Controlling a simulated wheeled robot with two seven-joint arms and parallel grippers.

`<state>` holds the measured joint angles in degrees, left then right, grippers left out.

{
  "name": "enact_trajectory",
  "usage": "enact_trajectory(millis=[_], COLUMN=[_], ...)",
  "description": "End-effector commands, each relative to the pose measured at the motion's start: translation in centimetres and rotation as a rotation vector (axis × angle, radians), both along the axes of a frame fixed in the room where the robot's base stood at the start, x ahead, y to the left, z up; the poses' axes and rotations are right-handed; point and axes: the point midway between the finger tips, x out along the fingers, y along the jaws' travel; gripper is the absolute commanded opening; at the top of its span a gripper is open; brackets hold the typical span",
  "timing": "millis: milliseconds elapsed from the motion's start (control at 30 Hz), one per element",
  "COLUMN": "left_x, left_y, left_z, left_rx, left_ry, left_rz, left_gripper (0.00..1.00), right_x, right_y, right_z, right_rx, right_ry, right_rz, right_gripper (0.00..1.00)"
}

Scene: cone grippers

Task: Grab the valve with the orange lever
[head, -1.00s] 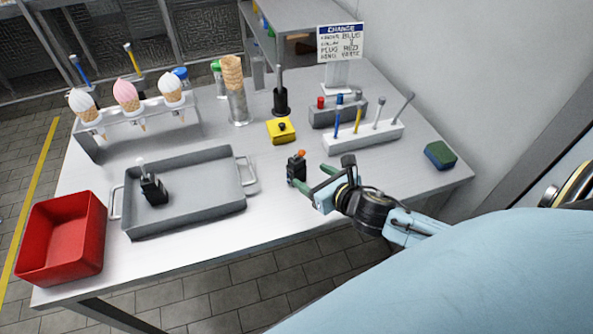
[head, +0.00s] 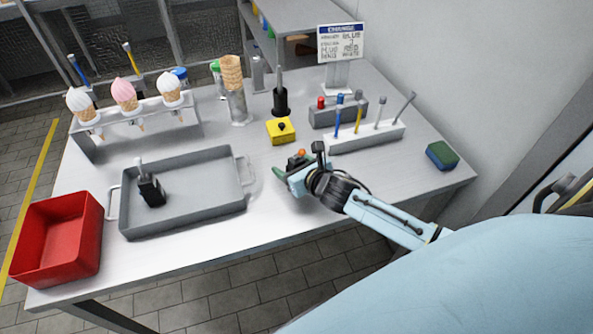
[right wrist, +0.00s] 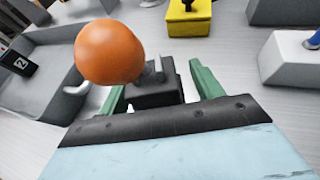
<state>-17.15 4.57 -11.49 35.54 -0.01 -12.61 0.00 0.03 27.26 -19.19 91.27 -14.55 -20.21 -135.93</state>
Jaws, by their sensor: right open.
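The valve with the orange lever stands on the table right of the grey tray. In the head view only its orange knob (head: 301,153) shows, the rest hidden behind my right gripper (head: 282,176). In the right wrist view the orange knob (right wrist: 110,52) is large and near, and the black valve body (right wrist: 155,92) sits between the two green fingers of my right gripper (right wrist: 160,90). The fingers are open, one on each side of the body. I cannot tell if either touches it. A similar black valve with a white lever (head: 150,187) stands in the tray. My left gripper is not in view.
The grey tray (head: 215,208) is left of the gripper, a red bin (head: 58,235) further left. Behind are a yellow block (head: 281,131), a white tool rack (head: 365,138), a cone rack (head: 140,122) and a sign (head: 341,43). A green-blue sponge (head: 441,156) lies right.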

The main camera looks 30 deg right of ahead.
Motion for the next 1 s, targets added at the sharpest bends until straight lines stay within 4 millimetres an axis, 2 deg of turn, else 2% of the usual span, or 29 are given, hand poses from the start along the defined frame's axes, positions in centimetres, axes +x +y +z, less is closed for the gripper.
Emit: enact_trajectory(millis=[67, 400, 500, 667, 767, 1000], left_x=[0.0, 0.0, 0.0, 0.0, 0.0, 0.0], left_y=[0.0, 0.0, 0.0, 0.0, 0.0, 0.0], left_z=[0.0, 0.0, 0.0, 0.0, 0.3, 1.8], left_rx=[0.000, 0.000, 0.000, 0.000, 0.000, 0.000], left_ry=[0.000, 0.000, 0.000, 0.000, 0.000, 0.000], left_rz=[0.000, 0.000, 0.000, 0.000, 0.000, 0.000], left_gripper=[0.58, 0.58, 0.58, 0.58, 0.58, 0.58], right_x=[0.0, -0.1, 0.0, 0.0, 0.0, 0.0], right_y=[0.0, 0.0, 0.0, 0.0, 0.0, -0.1], right_z=[0.0, 0.0, 0.0, 0.1, 0.9, 5.6], right_rx=[0.000, 0.001, 0.000, 0.000, 0.000, -0.002], right_ry=[0.000, 0.000, -0.001, -0.001, -0.003, -0.004], right_rz=[0.000, 0.000, 0.000, 0.000, 0.001, 0.003], right_gripper=[0.64, 0.20, 0.10, 0.10, 0.10, 0.10])
